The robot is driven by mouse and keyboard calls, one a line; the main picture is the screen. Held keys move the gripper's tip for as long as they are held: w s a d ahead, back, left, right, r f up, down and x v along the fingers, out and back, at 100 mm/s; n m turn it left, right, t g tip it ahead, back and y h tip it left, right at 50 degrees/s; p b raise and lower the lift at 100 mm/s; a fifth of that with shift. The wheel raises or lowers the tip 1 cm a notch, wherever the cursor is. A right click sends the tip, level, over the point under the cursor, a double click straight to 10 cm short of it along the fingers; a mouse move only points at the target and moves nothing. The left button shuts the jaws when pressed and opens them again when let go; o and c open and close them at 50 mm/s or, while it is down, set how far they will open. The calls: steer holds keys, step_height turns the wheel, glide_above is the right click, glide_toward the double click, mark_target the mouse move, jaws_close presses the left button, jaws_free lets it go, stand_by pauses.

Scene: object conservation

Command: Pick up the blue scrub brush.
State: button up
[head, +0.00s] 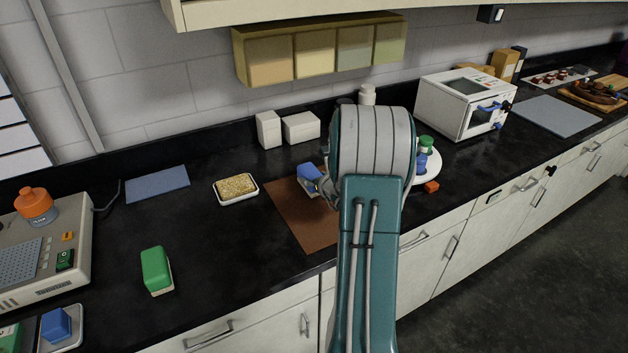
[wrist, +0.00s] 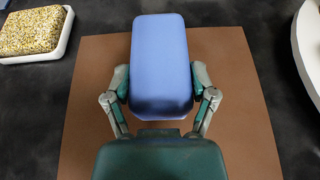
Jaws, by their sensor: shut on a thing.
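The blue scrub brush (wrist: 160,62) fills the middle of the wrist view, a rounded block over a brown mat (wrist: 92,75). My gripper (wrist: 160,90) has a finger against each long side of the brush near its closer end and is shut on it. In the head view the brush (head: 310,177) shows at the left of my arm, over the brown mat (head: 290,212). My gripper is mostly hidden there behind my arm. I cannot tell whether the brush touches the mat.
A white tray with a tan sponge (head: 236,186) stands left of the mat. A green brush (head: 156,268) lies farther left, and another blue block (head: 56,325) sits at the lower left. A white plate (head: 432,168) with small items is right of my arm. Dark counter between is clear.

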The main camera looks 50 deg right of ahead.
step_height(320, 180, up, 3)
steer(key=shift+d+f, duration=0.1)
steer(key=s+a+r, duration=0.7)
steer(key=a+r, duration=0.2)
steer(key=a, duration=0.3)
steer(key=shift+s+r, duration=0.3)
steer(key=shift+s, duration=0.05)
